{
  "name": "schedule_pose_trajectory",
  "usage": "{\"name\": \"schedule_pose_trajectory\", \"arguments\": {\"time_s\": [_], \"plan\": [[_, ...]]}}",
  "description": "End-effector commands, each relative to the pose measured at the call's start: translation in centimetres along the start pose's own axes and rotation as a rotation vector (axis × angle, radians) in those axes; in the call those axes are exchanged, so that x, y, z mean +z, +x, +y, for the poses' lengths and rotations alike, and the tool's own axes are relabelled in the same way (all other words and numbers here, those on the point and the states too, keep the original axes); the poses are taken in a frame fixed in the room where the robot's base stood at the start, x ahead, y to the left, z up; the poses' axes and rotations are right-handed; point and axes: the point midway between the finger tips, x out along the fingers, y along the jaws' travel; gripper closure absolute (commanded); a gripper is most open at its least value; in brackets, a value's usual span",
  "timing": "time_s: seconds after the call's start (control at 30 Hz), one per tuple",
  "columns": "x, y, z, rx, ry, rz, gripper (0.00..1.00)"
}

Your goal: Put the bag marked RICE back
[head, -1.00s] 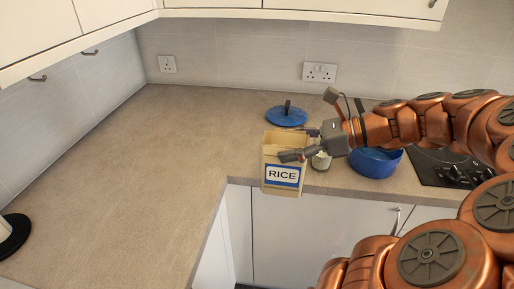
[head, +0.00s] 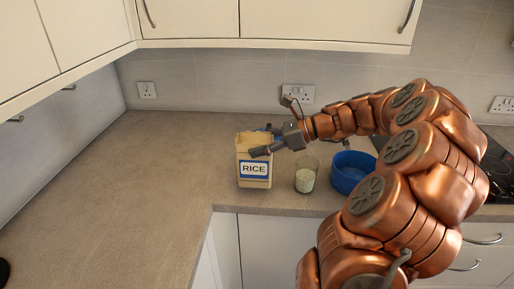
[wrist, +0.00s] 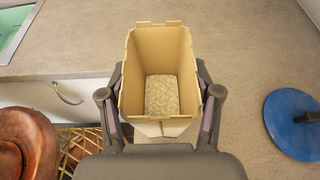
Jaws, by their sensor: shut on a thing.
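The bag marked RICE (head: 253,170) is a tan, open-topped bag with a blue-bordered label. It is upright at the counter's inner corner, and I cannot tell whether its base touches the worktop. My gripper (head: 262,148) is shut on its upper part from the right. In the wrist view the fingers lie on both sides of the bag (wrist: 131,85), and some rice (wrist: 162,95) shows at its bottom.
A glass of rice (head: 306,177) stands right of the bag, with a blue pot (head: 352,174) beyond it. Upper cabinets (head: 190,18) overhang the back.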

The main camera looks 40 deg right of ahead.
Motion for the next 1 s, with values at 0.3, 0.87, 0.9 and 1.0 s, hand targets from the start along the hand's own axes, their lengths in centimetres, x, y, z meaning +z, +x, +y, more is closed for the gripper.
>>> {"name": "schedule_pose_trajectory", "arguments": {"time_s": [0.3, 0.87, 0.9, 1.0], "plan": [[0.0, 0.6, -1.7, 0.002, 0.002, -0.001, 1.00], [-3.2, 2.2, -2.4, 0.001, 0.001, -0.001, 1.00], [-3.2, 2.1, -2.4, 0.000, 0.001, -0.001, 1.00], [-3.2, 2.2, -2.4, 0.000, 0.001, -0.001, 1.00]]}}
